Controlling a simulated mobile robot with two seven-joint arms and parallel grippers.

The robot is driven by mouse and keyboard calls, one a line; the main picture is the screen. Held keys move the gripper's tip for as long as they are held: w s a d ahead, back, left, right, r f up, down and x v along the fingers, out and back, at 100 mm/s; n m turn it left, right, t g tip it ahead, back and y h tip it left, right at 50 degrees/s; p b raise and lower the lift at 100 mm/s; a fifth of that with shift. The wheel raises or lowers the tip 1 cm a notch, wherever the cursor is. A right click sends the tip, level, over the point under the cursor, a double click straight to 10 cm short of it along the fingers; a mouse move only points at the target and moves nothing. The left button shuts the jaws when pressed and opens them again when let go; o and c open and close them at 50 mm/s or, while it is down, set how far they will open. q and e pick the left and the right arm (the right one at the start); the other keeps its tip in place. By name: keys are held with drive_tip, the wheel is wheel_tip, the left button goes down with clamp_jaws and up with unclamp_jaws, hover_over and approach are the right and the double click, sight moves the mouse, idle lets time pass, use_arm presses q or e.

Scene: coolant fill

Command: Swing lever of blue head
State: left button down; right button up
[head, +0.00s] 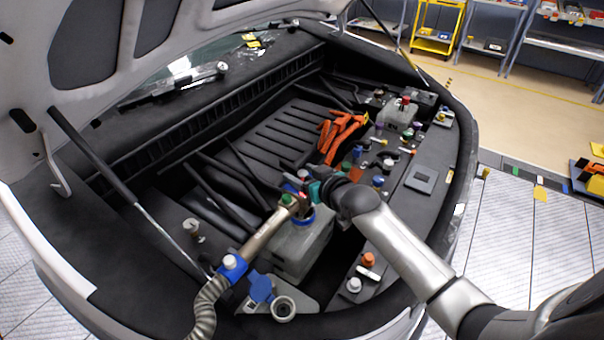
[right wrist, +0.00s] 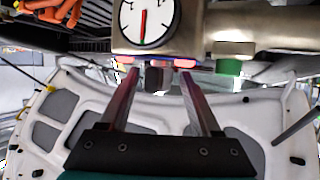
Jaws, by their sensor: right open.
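A metal filling head (head: 265,230) with a green knob (head: 287,200) sits over a grey tank (head: 296,250) with a blue collar (head: 318,220). My right gripper (head: 303,187) is at its upper end and partly hides it. In the right wrist view the metal body (right wrist: 215,32) carries a white dial gauge (right wrist: 147,20) and the green knob (right wrist: 230,67). A short dark block, perhaps the lever (right wrist: 158,77), hangs below the gauge. My right gripper (right wrist: 159,88) is open, with one finger on each side of this block; contact is unclear. The left gripper is not in view.
A ribbed hose (head: 207,305) runs from a blue fitting (head: 232,267) at lower left. An orange cable bundle (head: 342,135) lies behind the gripper. Several coloured caps stand at right. The raised hood (head: 100,40) and its prop rod (head: 110,180) border the bay.

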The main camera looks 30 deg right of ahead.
drive_tip(key=shift+c, duration=0.2)
clamp_jaws()
drive_tip(key=shift+f, duration=0.1)
idle(1.0)
